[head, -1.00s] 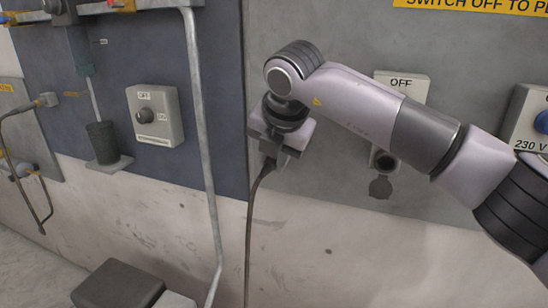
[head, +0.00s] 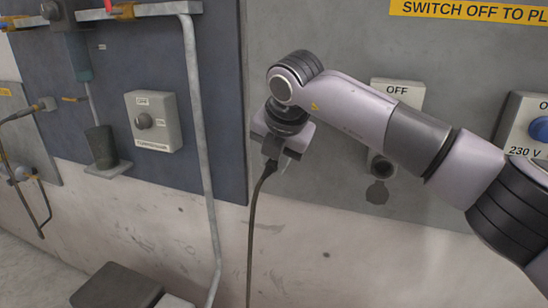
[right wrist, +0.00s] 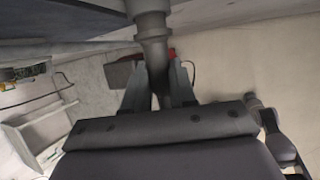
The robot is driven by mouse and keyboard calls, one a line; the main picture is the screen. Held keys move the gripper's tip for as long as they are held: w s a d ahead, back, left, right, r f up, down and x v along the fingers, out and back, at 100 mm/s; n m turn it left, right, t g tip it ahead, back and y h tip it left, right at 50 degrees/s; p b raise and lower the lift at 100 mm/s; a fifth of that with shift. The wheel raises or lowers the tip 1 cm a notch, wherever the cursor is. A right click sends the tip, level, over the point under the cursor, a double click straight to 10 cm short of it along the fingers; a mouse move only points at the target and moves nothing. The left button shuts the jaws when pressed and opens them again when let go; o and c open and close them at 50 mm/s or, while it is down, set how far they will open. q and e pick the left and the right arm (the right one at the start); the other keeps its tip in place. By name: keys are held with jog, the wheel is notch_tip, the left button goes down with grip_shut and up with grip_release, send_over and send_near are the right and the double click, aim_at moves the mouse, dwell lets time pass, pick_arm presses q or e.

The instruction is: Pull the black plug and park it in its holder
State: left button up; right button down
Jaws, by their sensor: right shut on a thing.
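My right gripper (head: 276,152) is shut on the black plug (head: 270,147), in front of the grey wall panel beside the blue panel's edge. The plug's black cable (head: 253,215) hangs down from it. In the right wrist view the plug's dark, ribbed body (right wrist: 152,40) stands between the two fingers (right wrist: 160,88). The round socket (head: 382,166) under the OFF switch box (head: 397,93) is empty, and its flap (head: 377,192) hangs open. I cannot make out the plug's holder; the gripper and wrist cover the wall behind them. My left gripper is not in view.
A grey pipe (head: 205,150) runs down the wall left of the gripper. A grey switch box (head: 153,121) and a dark cup on a small shelf (head: 108,168) are further left. A 230 V box (head: 527,130) is at right. A dark box (head: 117,287) stands below.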

jog(key=shift+w+d+r+p, duration=0.1)
jog(key=shift+w+d+p, duration=0.05)
jog(key=shift+w+p, duration=0.4)
jog(key=c, duration=0.8)
grip_release()
jog(key=shift+w, duration=0.15)
jog(key=shift+c, duration=0.2)
jog(key=shift+s+d+r+b, duration=0.1)
jog(key=shift+s+r+b, duration=0.15)
jog(key=shift+r+b, duration=0.1)
jog(key=b+v, duration=0.1)
jog(key=v, duration=0.5)
jog(key=shift+s+r, duration=0.1)
